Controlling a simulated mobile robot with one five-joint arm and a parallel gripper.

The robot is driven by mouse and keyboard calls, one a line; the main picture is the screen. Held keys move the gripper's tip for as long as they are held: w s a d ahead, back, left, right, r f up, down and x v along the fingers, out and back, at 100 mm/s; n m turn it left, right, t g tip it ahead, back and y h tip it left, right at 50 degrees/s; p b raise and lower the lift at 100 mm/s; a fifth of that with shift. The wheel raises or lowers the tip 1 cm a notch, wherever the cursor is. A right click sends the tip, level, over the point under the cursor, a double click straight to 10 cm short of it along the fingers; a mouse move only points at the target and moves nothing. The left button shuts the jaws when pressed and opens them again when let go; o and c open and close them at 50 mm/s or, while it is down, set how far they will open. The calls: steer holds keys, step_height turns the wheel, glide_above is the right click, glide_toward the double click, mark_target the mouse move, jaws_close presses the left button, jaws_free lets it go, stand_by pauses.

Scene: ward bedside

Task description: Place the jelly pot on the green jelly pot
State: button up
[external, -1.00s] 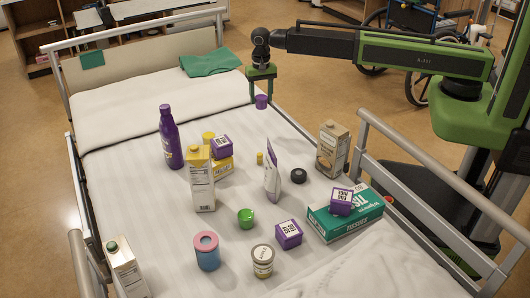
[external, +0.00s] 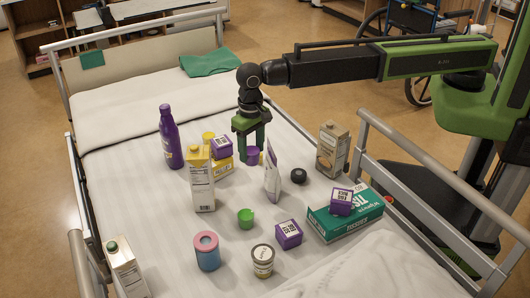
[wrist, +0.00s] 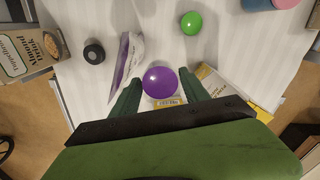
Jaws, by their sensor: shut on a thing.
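My gripper (external: 251,146) is shut on a purple jelly pot (external: 253,157) and holds it above the bed, behind the white-and-purple pouch. In the wrist view the purple pot (wrist: 160,82) sits between the fingertips. The green jelly pot (external: 246,218) stands on the bed sheet, nearer the camera than my gripper. In the wrist view the green pot (wrist: 191,23) is beyond the held pot, slightly right, with clear sheet between them.
The pouch (external: 272,172) stands close beside the held pot. A tall carton (external: 200,183) and purple-and-yellow boxes (external: 222,148) are to the left. A blue-and-pink tub (external: 207,252), a can (external: 262,262) and a purple box (external: 288,234) surround the green pot at the front.

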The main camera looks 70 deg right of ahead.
steer(key=a+f+b, duration=0.2)
steer(key=a, duration=0.1)
steer(key=a+f+b, duration=0.2)
steer(key=a, duration=0.1)
steer(key=s+a+f+b, duration=0.1)
steer(key=a+f+b, duration=0.1)
steer(key=a, duration=0.2)
steer(key=shift+f, duration=0.3)
steer(key=shift+a, duration=0.45)
step_height(320, 180, down, 4)
steer(key=b, duration=0.4)
steer(key=shift+f, duration=0.25)
steer(key=o, duration=1.4)
steer(key=shift+r, duration=0.1)
steer(key=shift+r, duration=0.1)
step_height(320, 180, up, 12)
steer(key=p, duration=1.2)
steer(key=shift+r, duration=0.1)
